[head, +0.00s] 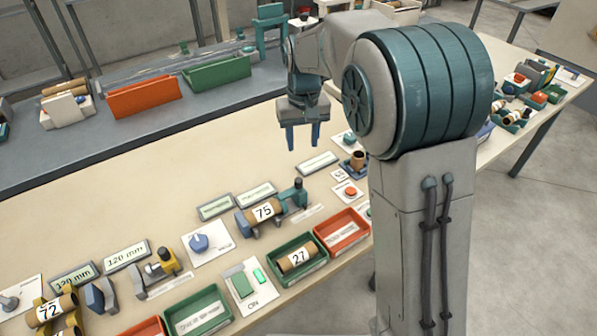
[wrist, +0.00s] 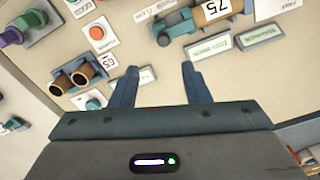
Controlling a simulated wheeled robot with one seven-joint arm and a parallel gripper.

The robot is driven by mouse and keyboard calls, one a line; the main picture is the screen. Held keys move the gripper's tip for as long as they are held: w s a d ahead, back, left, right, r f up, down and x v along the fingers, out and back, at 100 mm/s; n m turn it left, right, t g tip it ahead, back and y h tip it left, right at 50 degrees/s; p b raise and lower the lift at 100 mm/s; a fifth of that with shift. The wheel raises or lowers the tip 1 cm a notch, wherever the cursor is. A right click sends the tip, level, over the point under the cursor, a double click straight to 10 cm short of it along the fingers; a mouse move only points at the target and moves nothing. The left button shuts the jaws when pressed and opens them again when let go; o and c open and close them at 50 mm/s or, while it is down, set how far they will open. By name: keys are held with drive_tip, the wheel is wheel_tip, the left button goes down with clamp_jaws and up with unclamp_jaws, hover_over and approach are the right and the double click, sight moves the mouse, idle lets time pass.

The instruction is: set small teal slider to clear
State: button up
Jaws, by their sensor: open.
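A small teal slider-like piece (head: 299,190) stands at the right end of the holder with the tube marked 75 (head: 264,211). In the wrist view it shows as a teal block with a round end (wrist: 166,38), beyond my fingertips. My gripper (head: 302,138) hangs above the table, pointing down, open and empty. In the wrist view its two blue fingers (wrist: 160,70) are apart, touching nothing.
A teal button (head: 349,138) and a red button (head: 350,191) stand on plates nearby, with a tube holder (head: 356,162) between them. Two display plates (head: 216,207) lie behind the 75 tube. Green (head: 300,270) and red (head: 341,232) trays stand in front.

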sight(298, 180)
drive_tip(key=f, duration=0.4)
drive_tip(key=f+p, duration=0.1)
drive_tip(key=f, duration=0.4)
drive_tip(key=a+f, duration=0.1)
drive_tip(key=f, duration=0.4)
drive_tip(key=shift+w+f+p, duration=0.1)
drive_tip(key=shift+w+p, duration=0.2)
drive_tip(key=shift+w, duration=0.1)
drive_tip(key=shift+c, duration=0.3)
clamp_jaws()
